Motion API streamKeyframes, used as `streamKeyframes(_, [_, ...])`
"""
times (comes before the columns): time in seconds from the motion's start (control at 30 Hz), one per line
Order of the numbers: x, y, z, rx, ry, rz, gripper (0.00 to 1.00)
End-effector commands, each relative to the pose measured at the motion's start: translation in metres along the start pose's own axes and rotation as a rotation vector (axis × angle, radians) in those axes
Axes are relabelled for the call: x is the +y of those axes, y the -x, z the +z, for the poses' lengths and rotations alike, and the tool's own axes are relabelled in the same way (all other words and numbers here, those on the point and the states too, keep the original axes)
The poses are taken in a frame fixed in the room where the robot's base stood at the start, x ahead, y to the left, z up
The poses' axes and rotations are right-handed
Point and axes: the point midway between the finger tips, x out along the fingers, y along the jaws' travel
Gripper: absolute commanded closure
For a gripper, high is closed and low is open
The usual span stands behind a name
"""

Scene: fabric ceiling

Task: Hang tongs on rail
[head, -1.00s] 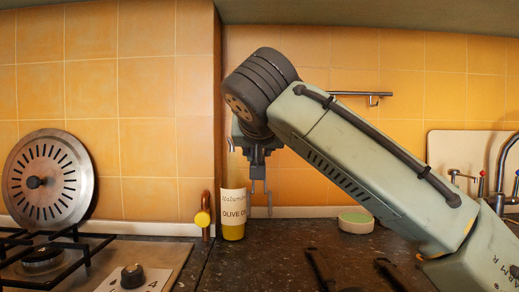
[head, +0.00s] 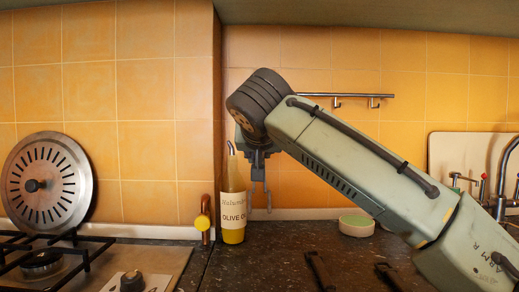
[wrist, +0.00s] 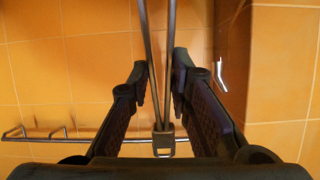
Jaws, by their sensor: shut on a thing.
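My gripper (wrist: 160,72) is shut on the tongs. The tongs (wrist: 163,143) show in the wrist view as two thin metal arms running from the top edge to a small end block between my fingers. The metal rail (wrist: 98,140) crosses the lower part of that view, with hooks at its left; the end block overlaps it in the picture. In the head view the rail (head: 346,95) is on the tiled wall to the right, partly behind my arm, with two hooks showing. My gripper (head: 260,186) hangs left of it and lower; the tongs are hard to make out there.
An olive oil bottle (head: 233,217) with a metal spout stands close to the left of my gripper. A wall corner (head: 216,120) is just left of it. A round green-topped container (head: 356,225) stands on the counter to the right. A stove (head: 75,270) is at left.

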Motion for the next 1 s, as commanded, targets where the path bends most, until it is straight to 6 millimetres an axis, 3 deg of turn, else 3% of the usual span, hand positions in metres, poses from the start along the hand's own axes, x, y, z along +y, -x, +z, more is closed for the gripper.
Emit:
streamKeyframes(0.63, [-0.001,-0.036,-0.013,0.001,0.0,0.001,1.0])
streamKeyframes(1.0, [-0.001,-0.052,-0.007,0.0,-0.002,-0.003,1.0])
